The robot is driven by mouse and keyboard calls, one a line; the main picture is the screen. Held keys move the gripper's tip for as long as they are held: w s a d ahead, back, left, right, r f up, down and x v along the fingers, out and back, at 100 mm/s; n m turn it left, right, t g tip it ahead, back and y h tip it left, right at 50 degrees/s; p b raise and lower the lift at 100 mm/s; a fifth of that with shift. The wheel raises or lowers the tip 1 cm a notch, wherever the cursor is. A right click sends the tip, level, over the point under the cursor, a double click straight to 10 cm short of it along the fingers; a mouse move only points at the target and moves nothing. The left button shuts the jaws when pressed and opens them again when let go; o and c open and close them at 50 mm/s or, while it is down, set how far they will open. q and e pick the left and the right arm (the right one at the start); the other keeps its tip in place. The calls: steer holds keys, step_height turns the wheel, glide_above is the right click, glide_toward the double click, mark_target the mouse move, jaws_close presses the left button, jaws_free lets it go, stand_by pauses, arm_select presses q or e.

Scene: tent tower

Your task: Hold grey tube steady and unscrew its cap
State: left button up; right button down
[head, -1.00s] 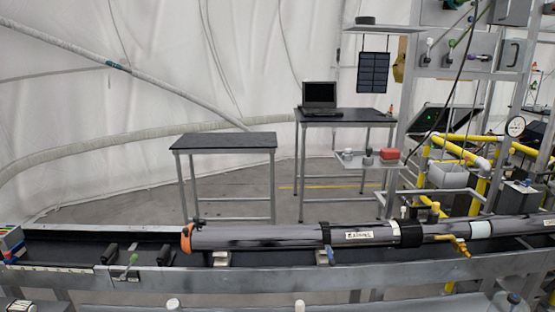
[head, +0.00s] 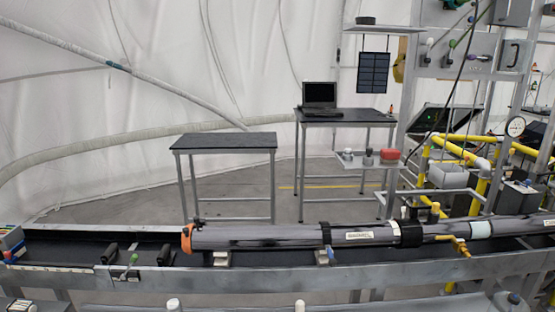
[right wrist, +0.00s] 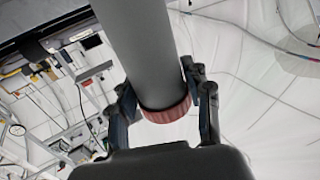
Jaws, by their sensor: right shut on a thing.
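In the right wrist view, a plain grey tube (right wrist: 143,50) runs up from a reddish ribbed cap (right wrist: 168,110) at its near end. My right gripper (right wrist: 157,78) has a finger on each side of this end. Its tips close on the tube just beyond the cap, and the cap sits between the fingers, near the palm. The tube's far end is out of frame. Neither gripper shows in the head view. There, a long dark grey tube (head: 275,236) with an orange end piece (head: 187,238) lies level; I cannot tell whether it is the held tube.
The long tube rests on supports over a metal-framed bench (head: 400,267). Small black blocks (head: 110,253) stand left of it. Behind are a bare dark-topped table (head: 224,141) and a table with a laptop (head: 320,95). Yellow pipes (head: 480,165) crowd the right. Floor between is clear.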

steer(key=shift+y, duration=0.3)
steer(key=s+a+r, duration=0.2)
steer(key=r, duration=0.1)
steer(key=shift+s+r, duration=0.1)
steer(key=shift+s, duration=0.1)
steer(key=shift+w+r, duration=0.1)
steer(key=shift+w+d+r+m+t+h, duration=0.1)
steer(key=shift+w+r+m+t+h, duration=0.2)
steer(key=shift+h, duration=0.35)
steer(key=shift+w+d+r+m+t+h, duration=0.1)
steer(key=shift+m+h, duration=0.35)
steer(key=shift+h, duration=0.15)
steer(key=shift+w+d+r+m+t+h, duration=0.1)
steer(key=shift+m+t+h, duration=0.2)
steer(key=shift+h, duration=0.35)
steer(key=m+h, duration=0.2)
steer(key=h, duration=0.1)
steer(key=w+d+r+m+h, duration=0.1)
steer(key=shift+d+h, duration=0.1)
steer(key=shift+h, duration=0.2)
step_height(320, 180, down, 3)
steer(key=b, duration=0.2)
steer(key=shift+d+r+b, duration=0.1)
steer(key=shift+r+b, duration=0.05)
steer(key=shift+b, duration=0.2)
steer(key=shift+w+r, duration=0.1)
